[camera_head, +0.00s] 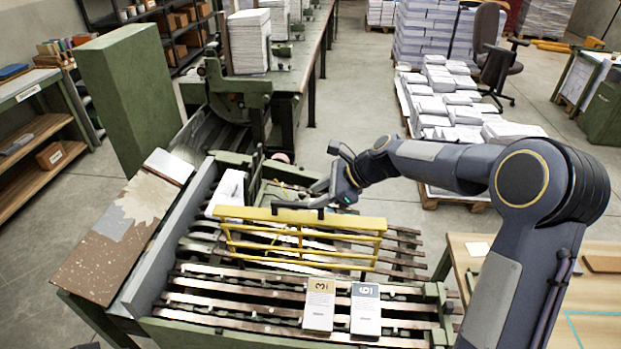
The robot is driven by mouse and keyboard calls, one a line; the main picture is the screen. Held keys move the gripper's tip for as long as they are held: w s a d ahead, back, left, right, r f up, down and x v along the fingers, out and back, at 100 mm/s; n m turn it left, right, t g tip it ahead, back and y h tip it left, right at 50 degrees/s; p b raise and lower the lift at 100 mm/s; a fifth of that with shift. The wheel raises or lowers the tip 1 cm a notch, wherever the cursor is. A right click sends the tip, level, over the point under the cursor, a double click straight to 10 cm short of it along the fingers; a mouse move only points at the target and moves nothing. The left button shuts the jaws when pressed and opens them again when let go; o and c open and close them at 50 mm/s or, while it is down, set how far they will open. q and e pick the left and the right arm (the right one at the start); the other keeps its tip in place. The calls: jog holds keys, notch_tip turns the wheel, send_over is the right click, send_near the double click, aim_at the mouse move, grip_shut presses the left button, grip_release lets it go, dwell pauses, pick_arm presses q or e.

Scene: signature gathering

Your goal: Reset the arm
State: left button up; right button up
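My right arm reaches in from the right. Its gripper (322,190) is just behind the top bar of a yellow rail frame (300,219), close to a dark handle-like piece on that bar. The fingers are small and dark here, so I cannot tell whether they are open or shut, or whether they touch the frame. Two signature stacks lie on the slatted bed in front of the frame: one with a tan label marked 3 (319,305) and one with a dark label marked 6 (365,309). My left gripper is not in view.
The green slatted machine (240,293) fills the middle, with a white stack (228,188) at its back left. A speckled brown board (115,235) slopes on its left. A wooden table (461,252) stands at the right. Pallets of paper (440,105) and a chair (487,40) are behind.

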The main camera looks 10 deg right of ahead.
jog(key=s+d+r+n+h+b, duration=0.1)
jog(key=s+d+r+n, duration=0.15)
jog(key=s+n, duration=0.45)
jog(key=s+d+r+n+h+b, duration=0.1)
jog(key=s+d+r+n, duration=0.2)
jog(key=s, duration=0.8)
jog(key=s+f+n+h, duration=0.1)
jog(key=s+n, duration=0.3)
jog(key=s, duration=0.4)
jog(key=s+f+n+t+h, duration=0.1)
jog(key=s+f+n, duration=0.3)
jog(key=s, duration=0.3)
jog(key=shift+s+d+n, duration=0.35)
jog(key=shift+d+n, duration=0.1)
jog(key=shift+n, duration=0.15)
